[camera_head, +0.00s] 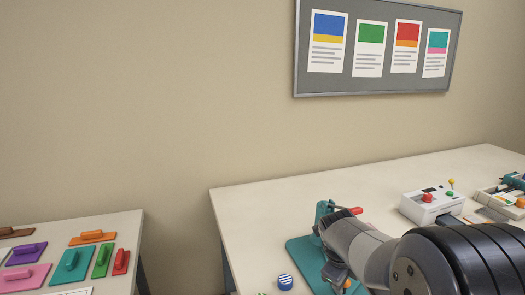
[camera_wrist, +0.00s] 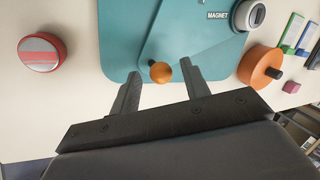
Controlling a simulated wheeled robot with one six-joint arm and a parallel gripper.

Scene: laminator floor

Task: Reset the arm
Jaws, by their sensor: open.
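My gripper (camera_wrist: 161,80) is open, its two dark fingers pointing down at a teal base (camera_wrist: 115,40) on the table. A round orange knob (camera_wrist: 160,72) sits between the fingertips, near the edge of the teal base. I cannot tell whether the fingers touch it. A flat teal piece with slanted edges lies above the knob in the wrist view, beside a label reading "MAGNET" (camera_wrist: 218,16). In the head view my arm reaches over the right table and largely hides the gripper. The teal base (camera_head: 303,262) and an upright teal device with a red handle (camera_head: 355,211) show beside it.
A red-rimmed striped disc (camera_wrist: 42,52), a larger orange disc (camera_wrist: 260,66) and a grey-white dial (camera_wrist: 249,15) lie around the base. In the head view, a white box with a red button (camera_head: 430,204) stands further right. The left table (camera_head: 75,232) holds several coloured handled blocks.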

